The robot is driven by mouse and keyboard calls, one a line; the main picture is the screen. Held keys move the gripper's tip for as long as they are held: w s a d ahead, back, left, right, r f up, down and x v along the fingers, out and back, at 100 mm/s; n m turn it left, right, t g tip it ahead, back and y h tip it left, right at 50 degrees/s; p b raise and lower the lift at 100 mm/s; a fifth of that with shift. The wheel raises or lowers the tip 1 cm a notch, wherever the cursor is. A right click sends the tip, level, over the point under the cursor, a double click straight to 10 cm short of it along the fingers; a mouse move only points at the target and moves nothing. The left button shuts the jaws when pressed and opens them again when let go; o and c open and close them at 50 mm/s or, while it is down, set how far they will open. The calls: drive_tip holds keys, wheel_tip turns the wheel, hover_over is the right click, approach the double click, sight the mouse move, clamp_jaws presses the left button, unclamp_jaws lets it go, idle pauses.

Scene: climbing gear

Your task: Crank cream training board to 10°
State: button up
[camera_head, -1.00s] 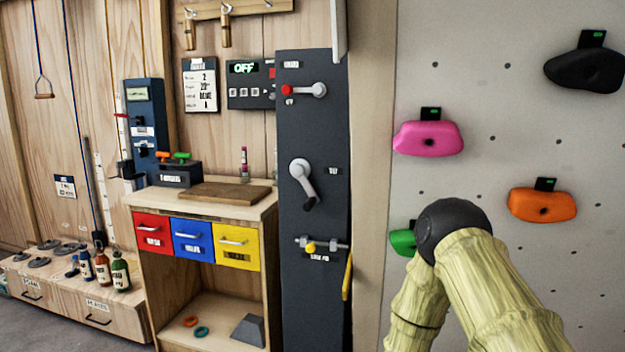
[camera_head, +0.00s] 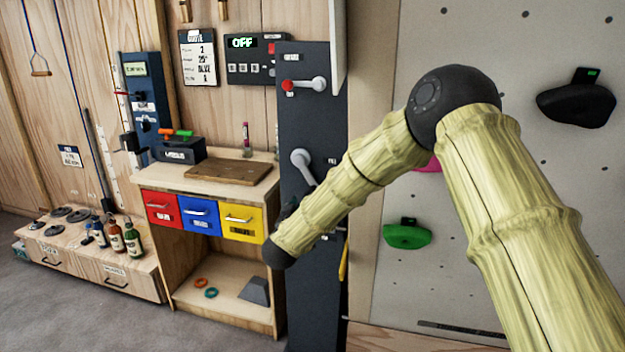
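The cream training board (camera_head: 470,190) with climbing holds stands at the right, partly hidden by my arm. Left of it is a tall dark control column (camera_head: 325,125). A grey crank (camera_head: 302,159) sits at the column's mid-height; its lower end is hidden behind my forearm. A grey lever with a red knob (camera_head: 290,85) is above it. My arm reaches left and down across the column, ending in a dark joint near the drawers. A small dark part beside that joint may belong to my gripper; its fingers cannot be made out. No angle scale is readable.
A wooden cabinet (camera_head: 205,178) with red, blue and yellow drawers stands left of the column, close to my wrist. A control box (camera_head: 250,60) on the wall reads OFF. Bottles (camera_head: 116,236) stand on a low bench at far left. The grey floor in front is clear.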

sight(313, 185)
drive_tip(key=p+x, duration=0.1)
drive_tip(key=x, duration=0.9)
drive_tip(key=shift+w, duration=0.35)
drive_tip(key=shift+c, duration=0.5)
drive_tip(key=shift+d, duration=0.1)
clamp_jaws()
